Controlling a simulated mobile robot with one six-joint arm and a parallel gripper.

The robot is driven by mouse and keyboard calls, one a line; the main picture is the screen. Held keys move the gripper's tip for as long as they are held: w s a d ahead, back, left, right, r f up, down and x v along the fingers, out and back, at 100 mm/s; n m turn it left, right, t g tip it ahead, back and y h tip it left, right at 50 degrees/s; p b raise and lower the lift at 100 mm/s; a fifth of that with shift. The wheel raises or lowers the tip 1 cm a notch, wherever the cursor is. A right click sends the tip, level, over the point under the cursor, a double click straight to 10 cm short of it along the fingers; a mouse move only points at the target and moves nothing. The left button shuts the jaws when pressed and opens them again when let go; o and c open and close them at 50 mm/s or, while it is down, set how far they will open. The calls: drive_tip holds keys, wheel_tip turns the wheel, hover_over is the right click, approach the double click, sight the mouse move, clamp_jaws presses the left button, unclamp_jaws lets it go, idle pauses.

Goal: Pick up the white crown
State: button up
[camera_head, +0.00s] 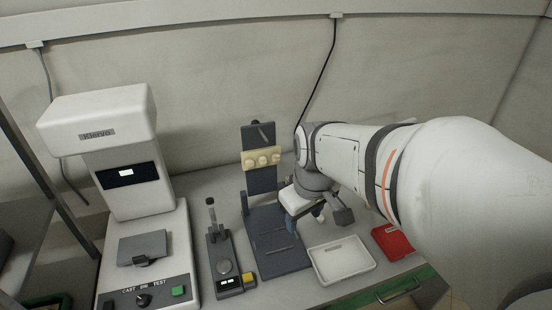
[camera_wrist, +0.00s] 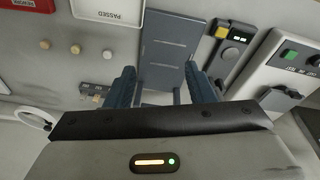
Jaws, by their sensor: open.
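In the wrist view, a row of small rounded knobs stands on the grey counter left of the dark stand: a golden one (camera_wrist: 45,44), a tan one (camera_wrist: 75,48) and a paler cream one (camera_wrist: 105,52). I cannot tell for sure which thing is the white crown. Small pale pieces (camera_wrist: 97,90) sit on a grey holder nearer the fingers. My gripper (camera_wrist: 161,85) is open with nothing between its blue fingers. In the head view, my gripper (camera_head: 305,218) hangs above the counter, right of the dark stand (camera_head: 277,255); my arm hides the counter behind it.
A cream block with rounded bumps (camera_head: 262,158) is on the stand's upright. A white tray (camera_head: 341,278) and a red tray (camera_head: 391,241) lie to the right. A small device with a yellow button (camera_head: 249,280) and a large white tester (camera_head: 140,245) stand to the left.

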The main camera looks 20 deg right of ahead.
drive_tip(key=w+d+f+n+g, duration=0.1)
drive_tip(key=w+d+f+n, duration=0.4)
drive_tip(key=w+n, duration=0.25)
drive_tip(key=n+g, duration=0.1)
drive_tip(key=n, duration=0.6)
hover_over(322, 217)
drive_tip(key=f, duration=0.8)
drive_tip(key=shift+s+a+f, duration=0.1)
drive_tip(key=shift+s+a, duration=0.1)
drive_tip(key=shift+a, duration=0.05)
drive_tip(key=f, duration=0.7)
drive_tip(key=shift+w+d, duration=0.2)
drive_tip(key=shift+d, duration=0.05)
drive_tip(key=shift+f, duration=0.4)
drive_tip(key=c, duration=1.1)
